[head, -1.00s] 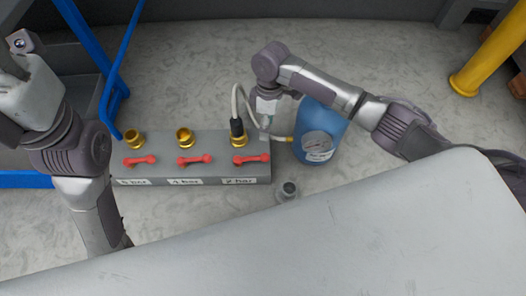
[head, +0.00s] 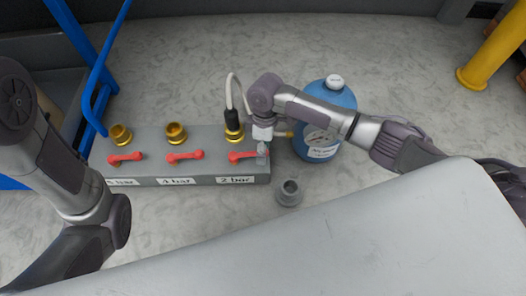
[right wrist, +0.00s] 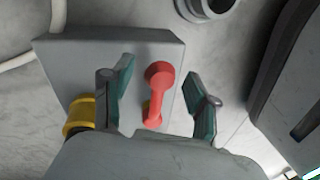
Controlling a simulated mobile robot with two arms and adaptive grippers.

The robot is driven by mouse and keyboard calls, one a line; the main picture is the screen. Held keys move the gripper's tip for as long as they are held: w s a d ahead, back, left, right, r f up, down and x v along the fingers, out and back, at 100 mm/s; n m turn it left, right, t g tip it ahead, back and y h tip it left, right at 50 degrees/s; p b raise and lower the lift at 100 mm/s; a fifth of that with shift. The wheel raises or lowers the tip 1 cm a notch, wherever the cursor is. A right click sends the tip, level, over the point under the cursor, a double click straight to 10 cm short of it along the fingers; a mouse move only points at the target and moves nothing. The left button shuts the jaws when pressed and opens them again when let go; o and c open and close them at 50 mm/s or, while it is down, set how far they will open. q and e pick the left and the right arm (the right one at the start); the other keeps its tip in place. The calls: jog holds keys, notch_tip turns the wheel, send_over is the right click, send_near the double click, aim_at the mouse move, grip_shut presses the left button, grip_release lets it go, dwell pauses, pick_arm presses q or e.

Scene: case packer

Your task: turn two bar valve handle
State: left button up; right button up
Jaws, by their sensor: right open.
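The red 2 bar valve handle (head: 240,156) is the rightmost of three red handles on a grey manifold block (head: 201,180). It lies crosswise along the block above the "2 bar" label (head: 235,180). In the right wrist view this handle (right wrist: 157,92) stands between the two fingers of my open right gripper (right wrist: 160,95), with a gap on both sides. In the head view my right gripper (head: 262,150) is at the handle's right end, pointing down. My left arm is at the left edge; its gripper is out of frame.
Red handles for 4 bar (head: 186,156) and another label (head: 125,158) sit to the left. A hose with a black connector (head: 232,122) plugs into the right brass fitting. A blue bottle (head: 336,97) and a grey cup-like part (head: 289,192) stand close by on the right.

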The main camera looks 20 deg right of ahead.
grip_shut()
dwell(0.4)
